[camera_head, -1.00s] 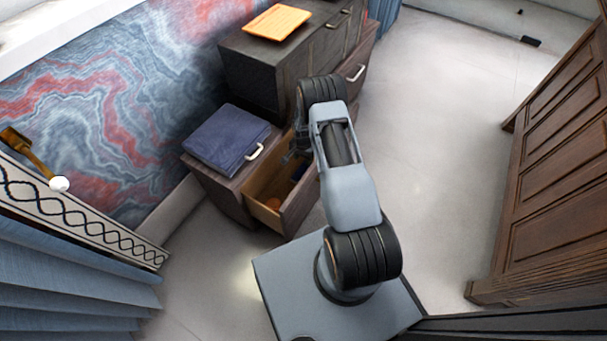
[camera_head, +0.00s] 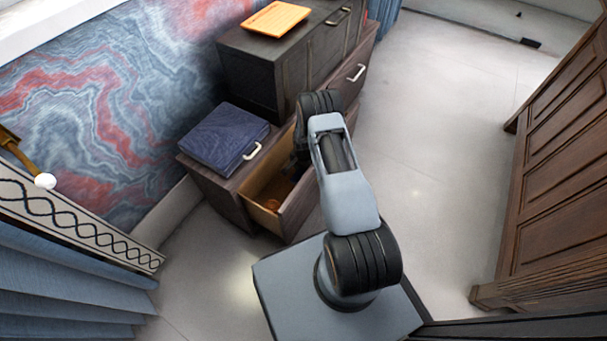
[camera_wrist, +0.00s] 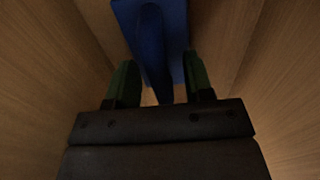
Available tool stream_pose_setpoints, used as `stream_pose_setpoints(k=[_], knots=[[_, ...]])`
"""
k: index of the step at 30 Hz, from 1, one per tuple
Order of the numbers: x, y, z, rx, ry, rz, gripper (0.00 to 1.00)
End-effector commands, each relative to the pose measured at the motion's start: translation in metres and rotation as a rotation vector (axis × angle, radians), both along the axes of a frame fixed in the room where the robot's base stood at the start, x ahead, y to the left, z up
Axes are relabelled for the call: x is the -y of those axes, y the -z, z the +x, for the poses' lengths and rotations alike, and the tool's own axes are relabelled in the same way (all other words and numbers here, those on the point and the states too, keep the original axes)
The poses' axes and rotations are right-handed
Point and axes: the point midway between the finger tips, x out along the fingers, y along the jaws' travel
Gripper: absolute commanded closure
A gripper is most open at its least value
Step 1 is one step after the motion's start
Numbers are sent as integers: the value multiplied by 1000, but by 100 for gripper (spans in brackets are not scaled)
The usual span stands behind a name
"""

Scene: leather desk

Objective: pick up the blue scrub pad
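The blue scrub pad (camera_wrist: 178,22) is at the top middle of the wrist view, inside the wooden drawer. A narrow darker blue handle-like part (camera_wrist: 153,50) runs down from it between my fingers. My gripper (camera_wrist: 160,62) is open, with one green finger on each side of this part and visible gaps between. In the head view my gripper reaches down into the open drawer (camera_head: 262,212) and is mostly hidden by my arm. The pad cannot be made out there.
The drawer's wooden walls rise close on both sides of my gripper. A dark blue folder-like object (camera_head: 222,138) lies on the cabinet top, and an orange tray (camera_head: 276,19) on the higher cabinet.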

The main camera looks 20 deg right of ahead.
Motion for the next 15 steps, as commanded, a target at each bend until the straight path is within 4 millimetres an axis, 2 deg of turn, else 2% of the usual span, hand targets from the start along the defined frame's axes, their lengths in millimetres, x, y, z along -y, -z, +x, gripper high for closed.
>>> stream_pose_setpoints(k=[2,15], knots=[[0,0,0,0,0,0,60],[0,0,0,0,0,0,100]])
